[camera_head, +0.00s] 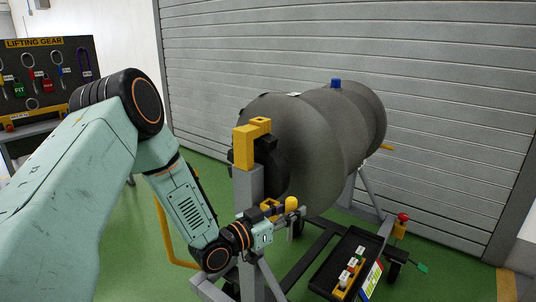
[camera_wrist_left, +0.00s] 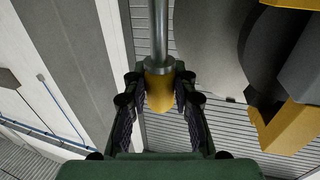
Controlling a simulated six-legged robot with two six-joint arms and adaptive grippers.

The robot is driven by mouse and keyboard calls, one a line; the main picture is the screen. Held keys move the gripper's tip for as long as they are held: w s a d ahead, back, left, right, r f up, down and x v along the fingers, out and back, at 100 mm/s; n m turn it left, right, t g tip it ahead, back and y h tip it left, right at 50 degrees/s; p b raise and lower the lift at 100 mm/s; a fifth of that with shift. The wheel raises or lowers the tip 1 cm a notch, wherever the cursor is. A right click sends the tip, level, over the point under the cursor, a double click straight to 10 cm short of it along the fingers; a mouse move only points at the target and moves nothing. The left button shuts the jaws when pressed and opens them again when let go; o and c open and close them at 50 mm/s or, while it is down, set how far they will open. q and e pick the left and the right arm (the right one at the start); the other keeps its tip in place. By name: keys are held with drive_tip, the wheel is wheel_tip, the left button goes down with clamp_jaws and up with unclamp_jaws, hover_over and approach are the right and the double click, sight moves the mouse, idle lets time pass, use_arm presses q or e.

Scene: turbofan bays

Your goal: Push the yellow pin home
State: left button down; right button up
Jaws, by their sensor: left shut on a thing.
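The yellow pin (camera_head: 291,203) shows as a rounded yellow knob at my left gripper (camera_head: 296,213), low in front of the grey engine casing (camera_head: 300,140). In the left wrist view the pin's yellow knob (camera_wrist_left: 160,94) sits between the two dark fingers of my left gripper (camera_wrist_left: 160,76). The fingers are shut on the knob from both sides. A grey metal shaft (camera_wrist_left: 157,35) runs from the knob toward the top of that view. The far end of the shaft is out of view, so I cannot tell how deep the pin sits. My right gripper is not in view.
The engine rests on a grey stand (camera_head: 247,190) with a yellow bracket (camera_head: 250,143) on its post. A black tray (camera_head: 322,284) with small items lies low at right. A lifting gear board (camera_head: 48,75) stands at left. A shutter (camera_head: 440,100) closes the back.

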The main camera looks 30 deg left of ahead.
sight(274, 161)
use_arm(q)
drive_tip(key=w+a+r+n+y, duration=0.2)
drive_tip(key=a+r+y, duration=0.1)
drive_tip(key=a, duration=0.1)
drive_tip(key=w+a+r+n+y, duration=0.2)
drive_tip(key=w+a+r+y, duration=0.1)
drive_tip(key=y, duration=0.1)
drive_tip(key=w+a+r+n+y, duration=0.3)
drive_tip(key=a, duration=0.1)
drive_tip(key=shift+w+a+r+y, duration=0.25)
drive_tip(key=shift+a+r+y, duration=0.05)
drive_tip(key=shift+r+y, duration=0.1)
drive_tip(key=shift+s+d+f+t+b, duration=0.3)
drive_tip(key=shift+s+d+f+b, duration=0.1)
drive_tip(key=shift+f+b, duration=0.35)
drive_tip(key=shift+w+f+b, duration=0.1)
drive_tip(key=shift+f+b, duration=0.2)
drive_tip(key=shift+b, duration=0.05)
drive_tip(key=f, duration=0.1)
drive_tip(key=f+b, duration=0.1)
drive_tip(key=shift+w+a+f, duration=0.2)
drive_tip(key=shift+f, duration=0.15)
drive_tip(key=shift+s+d+f+b, duration=0.2)
drive_tip(key=shift+f+b, duration=0.05)
drive_tip(key=shift+b, duration=0.35)
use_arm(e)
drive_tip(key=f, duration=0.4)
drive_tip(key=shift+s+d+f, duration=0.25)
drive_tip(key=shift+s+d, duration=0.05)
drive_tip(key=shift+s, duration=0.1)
